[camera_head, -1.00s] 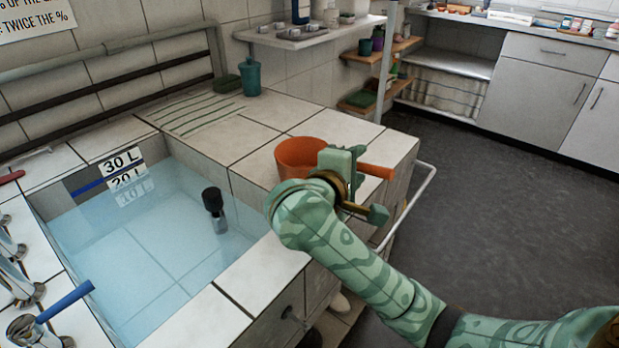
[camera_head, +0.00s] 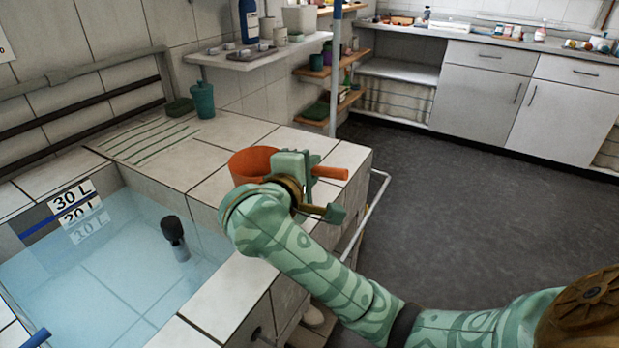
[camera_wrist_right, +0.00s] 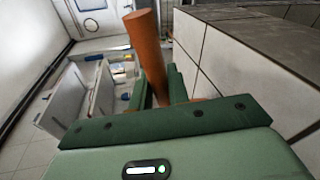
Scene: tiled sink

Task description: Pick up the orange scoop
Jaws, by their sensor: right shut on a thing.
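The orange scoop (camera_head: 250,162) is at the right end of the tiled counter beside the sink. Its round cup shows left of my right gripper (camera_head: 310,178) and its handle sticks out to the right. My right gripper is shut on the scoop's handle. In the right wrist view the orange handle (camera_wrist_right: 148,55) stands up between the green fingers (camera_wrist_right: 160,88). Part of the cup is hidden behind the gripper, and I cannot tell whether its base touches the tiles. My left gripper is not in view.
The water-filled sink (camera_head: 120,255) lies to the left, with a dark cylinder (camera_head: 174,238) in it. A metal rail (camera_head: 372,210) runs along the counter's right side. The dark floor beyond is clear.

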